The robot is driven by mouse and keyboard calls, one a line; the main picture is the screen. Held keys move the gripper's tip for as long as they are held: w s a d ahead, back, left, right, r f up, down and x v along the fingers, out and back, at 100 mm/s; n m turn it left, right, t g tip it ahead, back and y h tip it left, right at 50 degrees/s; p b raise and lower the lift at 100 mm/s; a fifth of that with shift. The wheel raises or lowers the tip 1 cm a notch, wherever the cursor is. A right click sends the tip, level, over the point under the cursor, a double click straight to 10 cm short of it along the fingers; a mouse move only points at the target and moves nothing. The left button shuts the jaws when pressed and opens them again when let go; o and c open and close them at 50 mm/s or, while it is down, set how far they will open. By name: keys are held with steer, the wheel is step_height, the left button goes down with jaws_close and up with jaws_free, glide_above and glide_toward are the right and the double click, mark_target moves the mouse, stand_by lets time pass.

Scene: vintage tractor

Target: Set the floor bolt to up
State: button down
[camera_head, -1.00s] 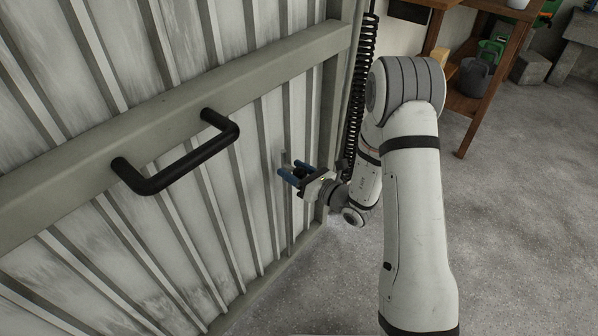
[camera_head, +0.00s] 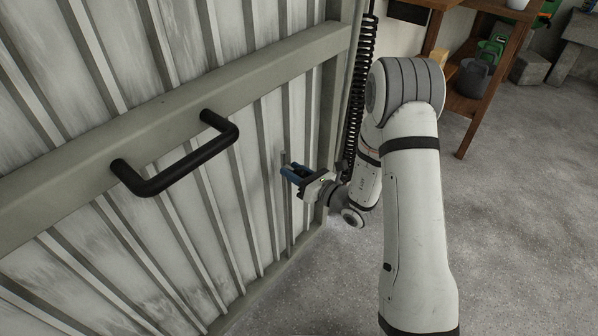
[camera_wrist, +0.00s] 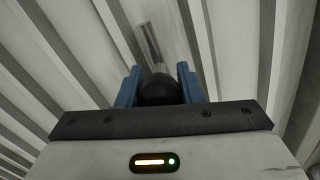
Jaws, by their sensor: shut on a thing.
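The floor bolt (camera_wrist: 148,42) is a thin grey metal rod at the corrugated door. In the wrist view it runs up from a dark round knob (camera_wrist: 160,90), which sits between the two blue fingers of my gripper (camera_wrist: 158,84). The fingers are shut on this knob. In the head view my gripper (camera_head: 294,174) is at the door's lower right part, and the rod (camera_head: 284,160) shows as a short upright piece just beyond the fingers. The knob is hidden there by the fingers, and the bolt's lower end cannot be made out.
The corrugated door (camera_head: 225,190) fills the left, with a black pull handle (camera_head: 180,160) on its crossbar. A black coiled spring (camera_head: 358,90) hangs beside the door's edge. A wooden shelf (camera_head: 490,70) stands at the back right. The concrete floor (camera_head: 520,230) on the right is clear.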

mark_target(285, 157)
step_height(285, 157, up, 4)
steer(key=shift+f+p, duration=0.1)
steer(key=shift+p, duration=1.15)
steer(key=c, duration=1)
jaws_free()
steer(key=v, duration=0.7)
steer(key=shift+s+d+p, duration=0.25)
steer(key=shift+d+p, duration=0.05)
steer(key=shift+p, duration=0.15)
